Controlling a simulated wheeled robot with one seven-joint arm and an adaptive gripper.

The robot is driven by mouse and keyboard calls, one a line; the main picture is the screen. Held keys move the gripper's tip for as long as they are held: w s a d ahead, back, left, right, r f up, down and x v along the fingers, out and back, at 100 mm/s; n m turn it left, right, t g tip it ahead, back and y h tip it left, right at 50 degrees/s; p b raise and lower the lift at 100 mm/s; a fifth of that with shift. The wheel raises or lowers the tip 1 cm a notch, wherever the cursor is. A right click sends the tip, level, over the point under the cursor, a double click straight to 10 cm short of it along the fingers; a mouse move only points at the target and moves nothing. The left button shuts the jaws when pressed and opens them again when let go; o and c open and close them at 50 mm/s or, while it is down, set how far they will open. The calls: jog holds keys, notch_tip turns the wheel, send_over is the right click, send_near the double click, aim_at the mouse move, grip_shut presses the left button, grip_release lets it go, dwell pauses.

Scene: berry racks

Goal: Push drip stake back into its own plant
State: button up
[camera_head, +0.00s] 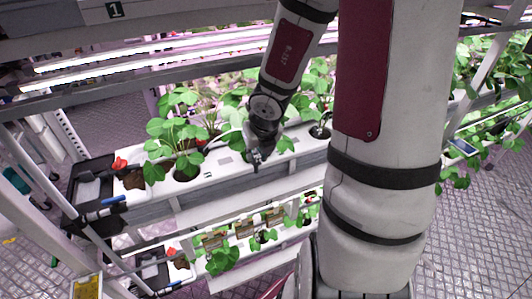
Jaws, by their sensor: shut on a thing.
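My gripper (256,160) is small and dark in the camera_head view, pointing down just above the white growing gutter (228,158). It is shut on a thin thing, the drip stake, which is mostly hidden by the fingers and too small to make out. A thin pale tube (222,133) curves beside the gripper on its left. A leafy strawberry plant (175,140) grows from a dark hole to the left of the gripper. Other leaves (284,145) stand close to its right. I cannot tell which plant the stake belongs to.
A second plant hole (320,132) lies farther right. A lower tier (245,258) holds more plants. Light bars (150,62) and a rail run behind and above.

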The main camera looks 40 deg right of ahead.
jog(key=shift+w+a+b, duration=3.1)
jog(key=shift+w+a, duration=5.6)
jog(key=shift+w, duration=0.9)
jog(key=shift+s+d+f+b, duration=0.15)
jog(key=shift+f+b, duration=0.75)
jog(key=shift+f, duration=1.2)
jog(key=shift+f+p, duration=0.3)
jog(key=shift+f, duration=0.25)
jog(key=shift+f+b, duration=1.3)
jog(key=shift+f, duration=0.25)
